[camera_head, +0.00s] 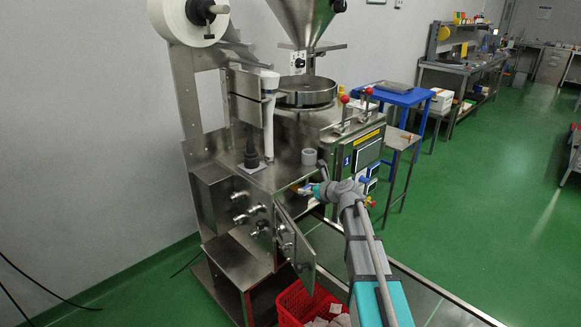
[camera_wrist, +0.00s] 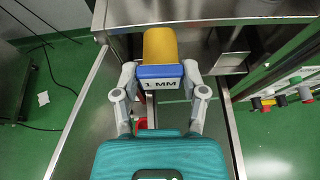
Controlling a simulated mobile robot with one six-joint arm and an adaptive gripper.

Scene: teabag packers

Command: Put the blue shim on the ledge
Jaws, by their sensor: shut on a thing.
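My gripper (camera_wrist: 160,76) is shut on the blue shim (camera_wrist: 162,83), a blue block marked "1 MM", with one finger on each side. A yellow block (camera_wrist: 160,46) sits directly beyond the blue shim; I cannot tell whether the two are joined or only touching. In the head view my gripper (camera_head: 309,190) is at the front of the steel machine, low beside its top, and the shim is too small there to make out clearly. A flat steel plate (camera_wrist: 232,62) juts out right of the yellow block; I cannot tell whether it is the ledge.
The machine's steel top (camera_head: 277,180) bears a grey ring (camera_head: 309,157) and a dark upright part (camera_head: 251,155). An open panel door (camera_head: 294,246) hangs below. A red crate (camera_head: 291,305) stands beneath it. A control box (camera_head: 367,153) is at the right.

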